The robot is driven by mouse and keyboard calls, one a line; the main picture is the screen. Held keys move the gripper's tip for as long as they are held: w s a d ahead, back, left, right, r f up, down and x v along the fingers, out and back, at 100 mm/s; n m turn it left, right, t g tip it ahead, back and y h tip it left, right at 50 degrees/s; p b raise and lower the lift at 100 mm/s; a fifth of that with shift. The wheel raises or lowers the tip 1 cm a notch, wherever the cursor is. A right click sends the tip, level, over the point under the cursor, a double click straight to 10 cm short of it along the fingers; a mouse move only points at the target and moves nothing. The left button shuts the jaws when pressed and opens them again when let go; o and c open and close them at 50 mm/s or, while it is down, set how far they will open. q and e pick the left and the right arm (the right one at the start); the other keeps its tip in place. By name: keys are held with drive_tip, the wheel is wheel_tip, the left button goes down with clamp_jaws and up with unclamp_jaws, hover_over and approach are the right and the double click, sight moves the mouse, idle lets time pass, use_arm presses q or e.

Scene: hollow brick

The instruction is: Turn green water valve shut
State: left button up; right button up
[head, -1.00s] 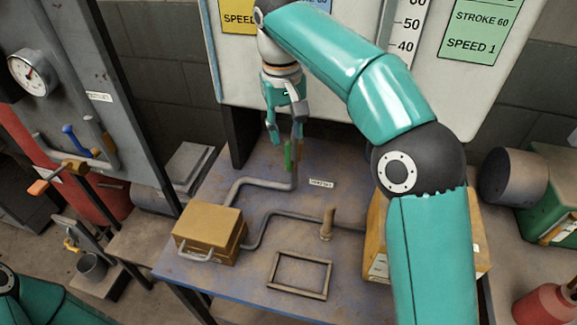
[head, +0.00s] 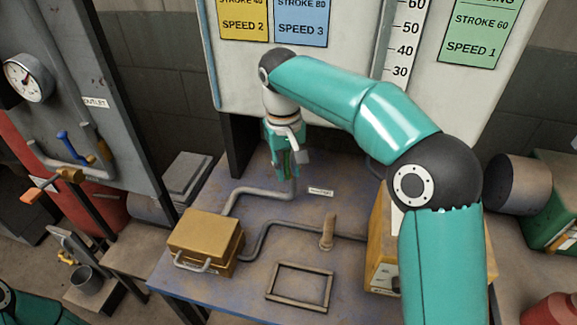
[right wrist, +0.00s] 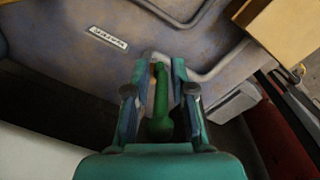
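The green valve handle (right wrist: 161,105) stands up between the two fingers of my right gripper (right wrist: 160,72) in the right wrist view. The fingers are apart, one on each side of the handle, with a narrow gap on each side. In the head view the right gripper (head: 290,172) points down over the back of the table, and a sliver of the green handle (head: 287,164) shows there, mostly hidden by the fingers. A grey pipe (head: 250,193) runs from below it. My left gripper is out of view.
A small white label (head: 320,192) lies beside the pipe. The table (head: 225,272) also holds a yellow box (head: 205,240), an upright brown post (head: 327,232) and an empty frame (head: 300,285). A white board (head: 350,60) rises behind.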

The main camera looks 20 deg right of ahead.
clamp_jaws()
drive_tip(key=shift+s+d+f+t+y+b, duration=0.3)
drive_tip(key=shift+t+y+b, duration=0.5)
drive_tip(key=shift+b, duration=0.9)
drive_tip(key=shift+s+d+r+t+y+b, duration=0.15)
drive_tip(key=shift+d+t+y+b, duration=0.35)
drive_tip(key=shift+y+b, duration=0.95)
drive_tip(key=shift+s+d+f+t+y+b, duration=0.25)
drive_tip(key=shift+t+y+b, duration=0.45)
drive_tip(key=shift+b, duration=1.25)
drive_tip(key=shift+o, duration=2.1)
unclamp_jaws()
drive_tip(key=v, duration=1.1)
drive_tip(key=shift+d+r, duration=0.2)
drive_tip(key=shift+r, duration=0.15)
